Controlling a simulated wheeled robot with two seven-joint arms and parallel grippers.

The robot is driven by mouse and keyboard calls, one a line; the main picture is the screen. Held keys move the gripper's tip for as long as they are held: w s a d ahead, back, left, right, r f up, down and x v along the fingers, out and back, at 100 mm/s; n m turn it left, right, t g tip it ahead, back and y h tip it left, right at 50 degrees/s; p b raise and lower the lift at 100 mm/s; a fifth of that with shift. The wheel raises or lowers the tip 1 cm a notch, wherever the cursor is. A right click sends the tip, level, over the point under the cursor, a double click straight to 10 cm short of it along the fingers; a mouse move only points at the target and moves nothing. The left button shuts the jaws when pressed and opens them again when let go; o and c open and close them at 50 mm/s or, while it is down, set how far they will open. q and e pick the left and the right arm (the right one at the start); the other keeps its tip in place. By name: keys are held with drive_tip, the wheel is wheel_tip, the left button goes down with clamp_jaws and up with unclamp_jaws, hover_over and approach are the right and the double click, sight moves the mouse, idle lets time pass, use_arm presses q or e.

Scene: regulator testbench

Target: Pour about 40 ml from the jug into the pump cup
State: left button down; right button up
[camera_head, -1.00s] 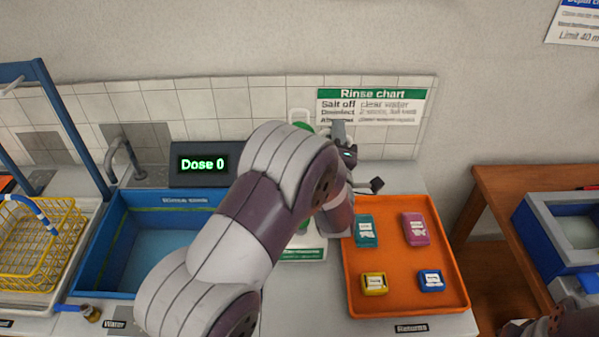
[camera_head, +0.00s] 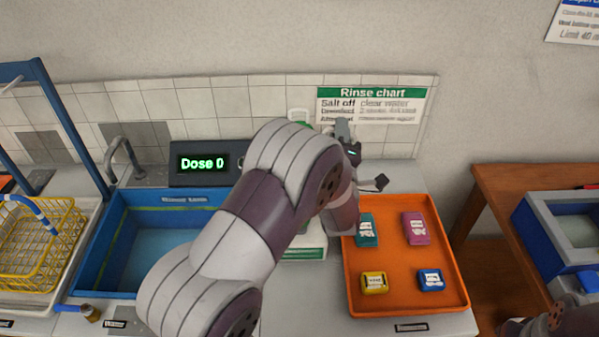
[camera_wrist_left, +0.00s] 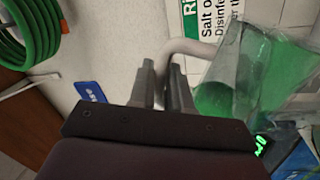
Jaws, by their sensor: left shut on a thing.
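My left gripper (camera_head: 343,130) is at the back of the bench, in front of the rinse chart, with its arm across the middle. In the left wrist view, its fingers (camera_wrist_left: 166,85) are shut on the pale handle (camera_wrist_left: 187,48) of the jug. The jug (camera_wrist_left: 225,75) is clear and looks green inside; I cannot tell its exact tilt. I cannot make out the pump cup. The dose display (camera_head: 203,164) reads 0.
An orange tray (camera_head: 405,300) with several small coloured packs stands right of my arm. A blue sink (camera_head: 135,250) and a yellow wire basket (camera_head: 40,245) are on the left. A green-and-white base (camera_head: 305,250) shows partly behind my arm. The rinse chart (camera_head: 370,106) is on the wall.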

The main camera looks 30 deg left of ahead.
use_arm(q)
drive_tip(key=shift+d+r, duration=0.15)
idle(0.7)
drive_tip(key=shift+s+a+n, duration=0.15)
drive_tip(key=shift+a+n, duration=0.1)
drive_tip(key=shift+n, duration=0.05)
